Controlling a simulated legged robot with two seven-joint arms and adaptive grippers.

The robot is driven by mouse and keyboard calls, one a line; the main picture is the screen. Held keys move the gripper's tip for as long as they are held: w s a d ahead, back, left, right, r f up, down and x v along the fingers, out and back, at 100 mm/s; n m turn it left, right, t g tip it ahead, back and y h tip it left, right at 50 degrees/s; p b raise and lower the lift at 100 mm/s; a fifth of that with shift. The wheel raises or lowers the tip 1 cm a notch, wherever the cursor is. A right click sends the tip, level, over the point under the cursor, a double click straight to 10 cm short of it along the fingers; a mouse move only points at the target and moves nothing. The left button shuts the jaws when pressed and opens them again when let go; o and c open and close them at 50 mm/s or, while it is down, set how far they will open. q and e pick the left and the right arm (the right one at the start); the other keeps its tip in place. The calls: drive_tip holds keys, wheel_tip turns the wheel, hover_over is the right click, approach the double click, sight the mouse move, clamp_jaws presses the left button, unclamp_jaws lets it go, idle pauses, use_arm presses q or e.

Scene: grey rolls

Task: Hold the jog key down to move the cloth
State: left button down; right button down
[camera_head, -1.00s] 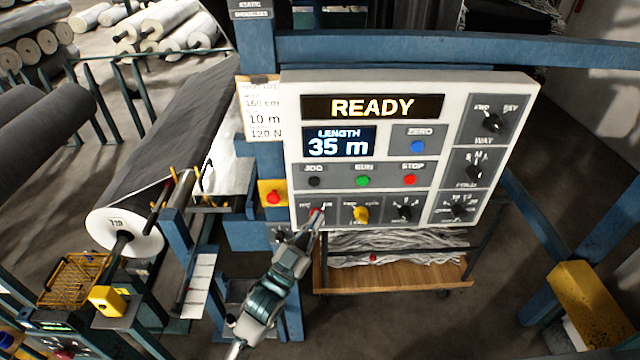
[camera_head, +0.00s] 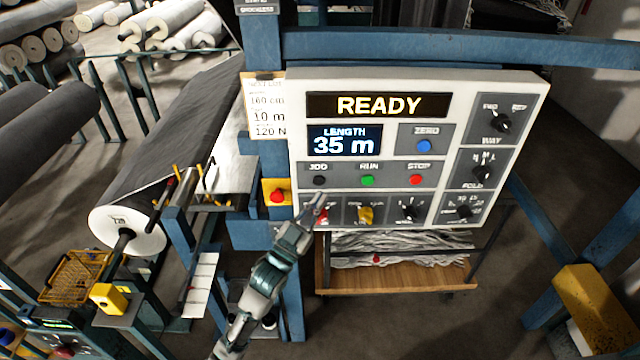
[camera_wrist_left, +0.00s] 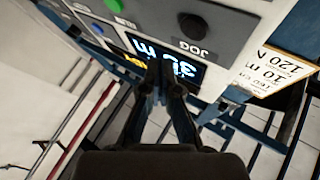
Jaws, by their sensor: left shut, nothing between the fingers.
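The black jog key (camera_head: 319,180) sits under the JOG label at the left of the button row on the white control panel (camera_head: 470,85). It also shows in the left wrist view (camera_wrist_left: 193,26), to the upper right of the fingertips. My left gripper (camera_head: 319,197) is shut and empty, its tips just below the jog key in the head view. I cannot tell whether they touch the panel. The display (camera_head: 377,105) reads READY and the length display (camera_head: 344,141) reads 35 m. Dark cloth (camera_head: 180,130) runs from a roll (camera_head: 105,240) at the left. My right gripper is not in view.
The green RUN key (camera_head: 368,180) and red STOP key (camera_head: 416,180) are to the right of the jog key. A red button on a yellow box (camera_head: 277,196) is at the panel's left. Selector knobs (camera_head: 366,214) lie below. A wooden cart (camera_head: 400,277) stands beneath.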

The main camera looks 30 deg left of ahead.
sight(319, 181)
use_arm(q)
drive_tip(key=shift+w+a, duration=1)
drive_tip(key=shift+w, duration=0.2)
drive_tip(key=shift+d, duration=0.15)
drive_tip(key=shift+w, duration=0.1)
idle(0.4)
drive_tip(key=shift+w+a+r+p, duration=0.1)
drive_tip(key=shift+w+a+p, duration=0.1)
drive_tip(key=shift+a+p, duration=0.1)
drive_tip(key=shift+w+a, duration=0.2)
drive_tip(key=shift+w, duration=0.15)
idle(5.5)
